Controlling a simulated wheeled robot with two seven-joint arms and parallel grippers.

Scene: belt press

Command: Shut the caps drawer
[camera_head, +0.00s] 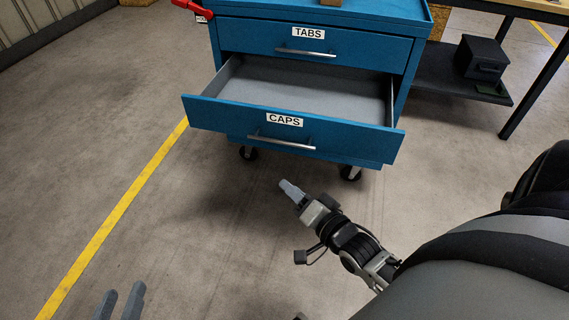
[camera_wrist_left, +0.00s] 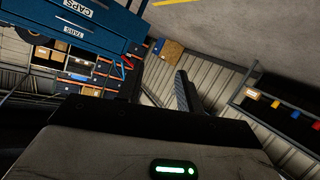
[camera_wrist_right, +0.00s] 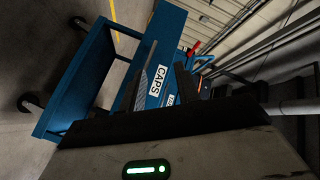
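The blue caps drawer (camera_head: 235,114) is pulled well out of the blue cabinet (camera_head: 400,60), and its grey inside looks empty. Its front carries a CAPS label and a silver bar handle (camera_head: 281,142). The drawer front also shows in the left wrist view (camera_wrist_left: 105,14), and its CAPS label in the right wrist view (camera_wrist_right: 158,80). My right gripper (camera_head: 287,187) is below and in front of the drawer front in the head view, apart from it; its fingers are parted in its wrist view. My left gripper (camera_head: 120,302) is at the bottom left, open and empty, away from the cabinet.
The TABS drawer (camera_head: 355,47) above is shut. The cabinet stands on casters (camera_head: 350,173). A red object (camera_head: 192,8) is at its upper left corner. A table with a low shelf and a black box (camera_head: 481,58) stands at right. The floor in front is clear.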

